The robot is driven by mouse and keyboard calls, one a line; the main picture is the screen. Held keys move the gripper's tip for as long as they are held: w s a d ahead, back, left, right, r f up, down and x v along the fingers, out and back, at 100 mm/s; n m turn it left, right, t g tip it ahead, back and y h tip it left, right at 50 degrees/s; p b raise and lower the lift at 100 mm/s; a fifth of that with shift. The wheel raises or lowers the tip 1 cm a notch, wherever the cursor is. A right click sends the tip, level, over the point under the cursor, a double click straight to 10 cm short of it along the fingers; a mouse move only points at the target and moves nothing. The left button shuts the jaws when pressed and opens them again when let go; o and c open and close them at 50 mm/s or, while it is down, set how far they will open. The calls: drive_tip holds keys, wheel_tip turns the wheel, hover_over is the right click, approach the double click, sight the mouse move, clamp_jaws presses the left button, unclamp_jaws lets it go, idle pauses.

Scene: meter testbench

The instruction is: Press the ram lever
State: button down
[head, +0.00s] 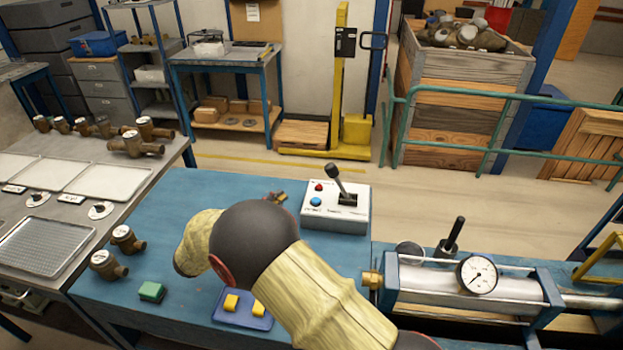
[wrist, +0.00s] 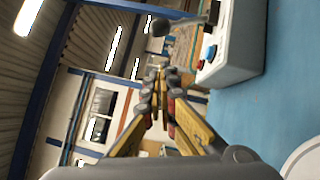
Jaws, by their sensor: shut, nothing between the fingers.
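A white control box (head: 336,212) stands on the blue bench, with a black-knobbed lever (head: 338,180) rising tilted from its slot and a red and a blue button beside it. In the wrist view the box (wrist: 238,45) appears sideways at upper right, and the lever knob (wrist: 161,27) is beyond the fingertips. My gripper (wrist: 160,78) is shut and empty. In the head view its tips (head: 278,197) show just left of the box, apart from the lever; my arm hides the rest of it.
A clamped cylinder rig with a dial gauge (head: 477,275) and an upright black handle (head: 454,234) is at right. Brass meters (head: 126,238), a green block (head: 151,291) and a blue pad with yellow blocks (head: 243,309) lie on the bench (head: 190,200).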

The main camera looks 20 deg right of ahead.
sight(338, 184)
drive_tip(key=shift+w+a+f, duration=0.25)
drive_tip(key=shift+w+a, duration=0.05)
drive_tip(key=shift+a, duration=0.15)
drive_tip(key=shift+d, duration=0.1)
drive_tip(key=s+b+x, duration=0.1)
drive_tip(key=x, duration=0.3)
drive_tip(key=b+x, duration=0.1)
drive_tip(key=x, duration=0.3)
drive_tip(key=s+r+b+x, duration=0.1)
drive_tip(key=x, duration=0.3)
drive_tip(key=shift+s+d+b, duration=0.15)
drive_tip(key=shift+d+b, duration=0.25)
drive_tip(key=shift+d, duration=0.4)
drive_tip(key=shift+r, duration=0.1)
drive_tip(key=shift+s+d+r+m, duration=0.15)
drive_tip(key=shift+d+r+m, duration=0.1)
drive_tip(key=shift+r+m, duration=0.05)
